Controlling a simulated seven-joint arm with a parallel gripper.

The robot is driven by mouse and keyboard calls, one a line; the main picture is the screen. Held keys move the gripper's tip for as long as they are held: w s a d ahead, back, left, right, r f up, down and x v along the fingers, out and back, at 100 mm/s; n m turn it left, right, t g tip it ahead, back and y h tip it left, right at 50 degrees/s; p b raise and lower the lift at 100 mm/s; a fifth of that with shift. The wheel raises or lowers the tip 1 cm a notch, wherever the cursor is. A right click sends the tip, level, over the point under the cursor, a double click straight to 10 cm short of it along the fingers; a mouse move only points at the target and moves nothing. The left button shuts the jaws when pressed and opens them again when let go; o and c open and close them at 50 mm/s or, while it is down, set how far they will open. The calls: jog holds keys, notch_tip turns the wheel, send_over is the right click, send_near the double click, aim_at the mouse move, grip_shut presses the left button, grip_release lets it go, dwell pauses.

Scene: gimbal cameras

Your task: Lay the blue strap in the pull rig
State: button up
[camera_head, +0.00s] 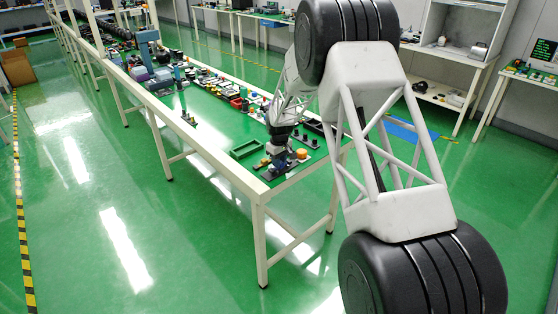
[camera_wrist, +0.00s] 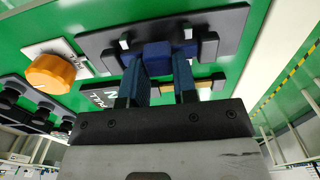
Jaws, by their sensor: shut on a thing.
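My gripper (camera_wrist: 159,68) points down at the near end of the green-topped table. Its two fingers are shut on the blue strap (camera_wrist: 157,56), a dark blue piece between the fingertips. The pull rig is a dark plate (camera_wrist: 105,38) with small upright blocks and pale posts. The strap lies across the middle of the plate in the wrist view, between the blocks. I cannot tell whether it rests on the rig or hangs just above it. In the head view my gripper (camera_head: 280,146) is at the rig, and the strap is too small to make out clearly.
An orange knob (camera_wrist: 52,73) on a white base stands left of the rig. A green tray (camera_head: 246,148) sits near the table edge. Many small parts crowd the table farther back.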

jog(key=shift+f, duration=0.35)
jog(key=o, duration=0.9)
jog(key=shift+r, duration=0.1)
jog(key=shift+o, duration=0.5)
jog(key=shift+r, duration=3.8)
